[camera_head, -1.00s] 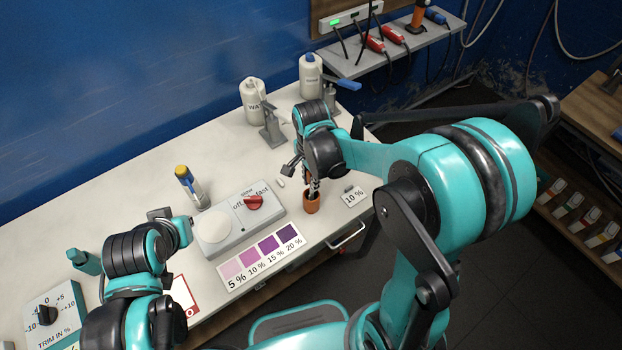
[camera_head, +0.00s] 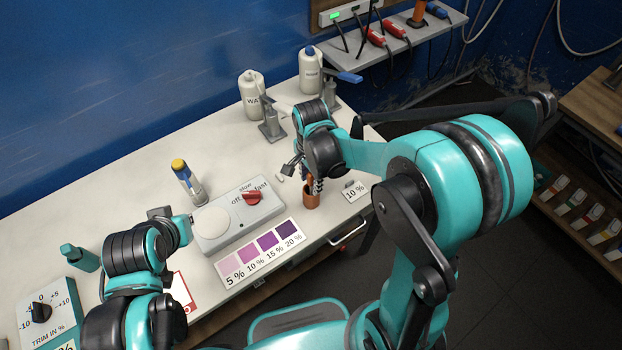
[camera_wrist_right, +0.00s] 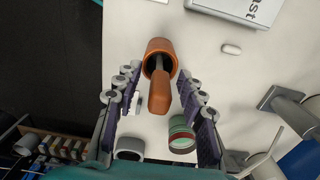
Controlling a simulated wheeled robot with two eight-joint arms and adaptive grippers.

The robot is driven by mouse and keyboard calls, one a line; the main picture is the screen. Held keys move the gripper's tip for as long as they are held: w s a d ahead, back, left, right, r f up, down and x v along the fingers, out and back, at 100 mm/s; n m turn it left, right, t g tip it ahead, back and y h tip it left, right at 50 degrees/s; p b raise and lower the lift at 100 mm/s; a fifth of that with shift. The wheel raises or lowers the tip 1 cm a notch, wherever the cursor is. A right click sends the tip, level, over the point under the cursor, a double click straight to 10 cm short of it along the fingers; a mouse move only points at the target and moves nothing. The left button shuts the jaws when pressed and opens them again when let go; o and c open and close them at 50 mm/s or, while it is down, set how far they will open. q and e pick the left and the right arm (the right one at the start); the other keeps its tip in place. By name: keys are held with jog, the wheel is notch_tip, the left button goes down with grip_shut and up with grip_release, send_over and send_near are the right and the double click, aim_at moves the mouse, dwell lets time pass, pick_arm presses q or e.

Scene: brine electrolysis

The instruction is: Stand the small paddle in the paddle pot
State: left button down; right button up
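The small paddle (camera_wrist_right: 160,92) has a brown-orange handle and a dark shaft. In the right wrist view its shaft goes down into the orange paddle pot (camera_wrist_right: 160,46), and the handle sticks out toward the camera. The pot also shows in the head view (camera_head: 311,202), upright near the bench's front edge. My right gripper (camera_wrist_right: 160,78) is open, its fingers on both sides of the paddle with gaps to the handle. In the head view it hangs above the pot and hides most of the paddle. My left arm is at the lower left of the head view; its fingertips cannot be made out.
The stirrer (camera_head: 240,212) with its red knob and the purple colour card (camera_head: 262,253) lie left of the pot. White bottles (camera_head: 251,94) and clamps stand behind. A white stir bar (camera_wrist_right: 231,48) lies near the stirrer.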

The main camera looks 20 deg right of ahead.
notch_tip(320, 180, up, 12)
dwell(0.5)
dwell(0.5)
jog(key=shift+s+d+f+n+b, duration=0.2)
jog(key=shift+s+n+b, duration=0.15)
jog(key=shift+s+n, duration=0.15)
jog(key=s+d+f+n+t+b, duration=0.4)
jog(key=s+f+n+t+b, duration=0.2)
jog(key=s+n, duration=0.3)
jog(key=n+t, duration=0.1)
jog(key=n, duration=0.3)
jog(key=shift+s+d+f, duration=0.15)
jog(key=shift+d+f, duration=0.05)
